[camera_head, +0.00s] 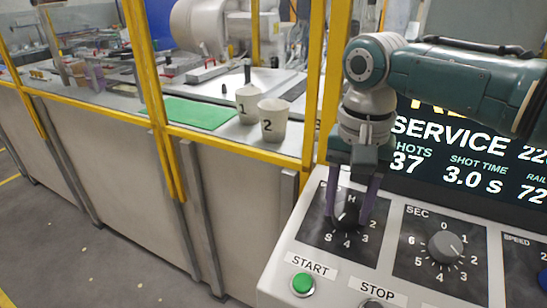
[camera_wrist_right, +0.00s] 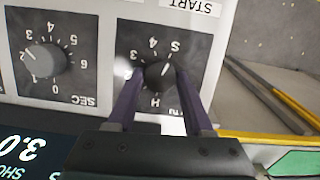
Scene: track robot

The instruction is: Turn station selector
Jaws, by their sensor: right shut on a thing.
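The station selector (camera_head: 346,214) is a dark round knob on a black plate marked H, 2, 3, 4 and S, on the sloped white console (camera_head: 388,212). In the right wrist view the knob (camera_wrist_right: 158,73) shows upside down, and its pale pointer line seems to aim toward the S. My right gripper (camera_head: 349,219) reaches down from above, with its two purple fingers on either side of the knob, shut on it. In the right wrist view the gripper's fingertips (camera_wrist_right: 159,76) flank the knob. My left gripper is in neither view.
A grey SEC dial (camera_head: 445,246) sits right of the selector. A green START button (camera_head: 302,283) and a STOP button (camera_head: 374,304) lie below. A lit display (camera_head: 470,150) stands behind. Yellow-framed fencing (camera_head: 314,90) and cups 1 (camera_head: 247,104) and 2 (camera_head: 273,120) are at left.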

